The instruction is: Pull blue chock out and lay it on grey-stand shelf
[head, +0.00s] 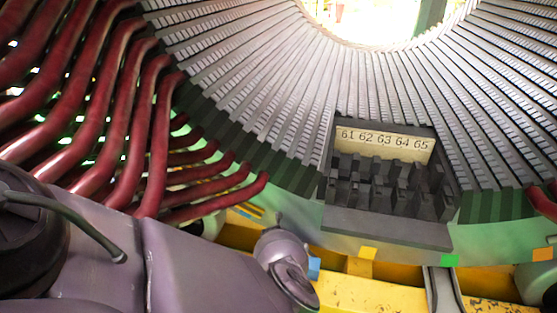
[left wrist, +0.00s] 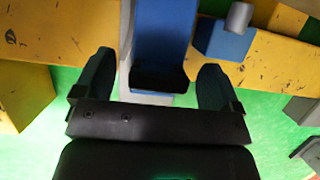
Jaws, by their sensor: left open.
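In the left wrist view a long blue piece (left wrist: 160,32) with a dark lower end lies between the two spread fingers of my left gripper (left wrist: 155,82). Gaps show on both sides of it, and the gripper is open. A second blue block (left wrist: 222,42) sits on a yellow beam to the right, beside a grey cylinder. I cannot tell which blue piece is the chock. In the head view a small blue patch (head: 314,268) shows beside my left arm, whose gripper is hidden there. The grey-stand shelf cannot be identified for certain. My right gripper is not in view.
A dark rack (head: 385,228) labelled 61 to 65 stands at the stator's lower inner face (head: 250,60). Red bent bars (head: 150,140) crowd the left. A green floor shows in the wrist view.

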